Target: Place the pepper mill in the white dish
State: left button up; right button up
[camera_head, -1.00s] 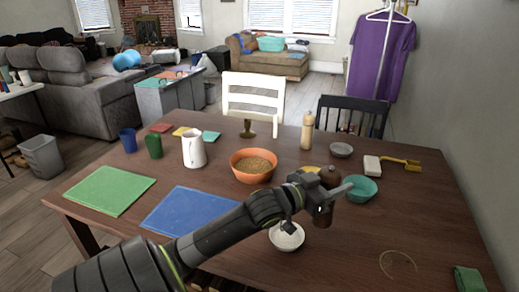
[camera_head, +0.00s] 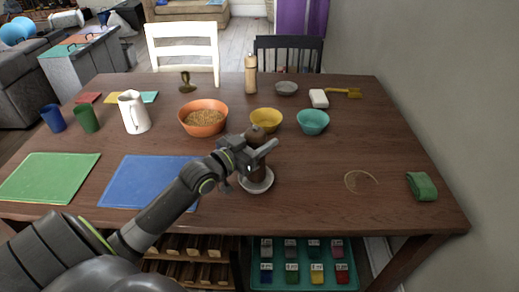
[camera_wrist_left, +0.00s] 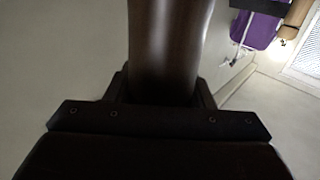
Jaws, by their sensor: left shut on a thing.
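My left gripper (camera_head: 256,156) is shut on a dark brown pepper mill (camera_head: 256,136) and holds it upright. The mill's round top shows above the jaws and its lower body below them. In the left wrist view the mill's brown body (camera_wrist_left: 165,45) stands between the jaws. The white dish (camera_head: 267,185) is directly below the mill, which hides part of it. The mill's foot appears at or just over the dish; I cannot tell whether it touches. My right gripper is not in view.
An orange bowl of grain (camera_head: 203,119), a yellow bowl (camera_head: 266,120) and a teal bowl (camera_head: 313,122) stand behind the gripper. A pale wooden mill (camera_head: 251,74) stands farther back. A green cloth (camera_head: 421,186) lies at the right. A blue mat (camera_head: 148,181) is at the left.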

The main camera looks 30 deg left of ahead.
pick_arm(q)
jog(key=shift+f, duration=0.95)
jog(key=shift+f+b, duration=0.15)
jog(key=shift+b, duration=0.2)
jog(key=o, duration=1.4)
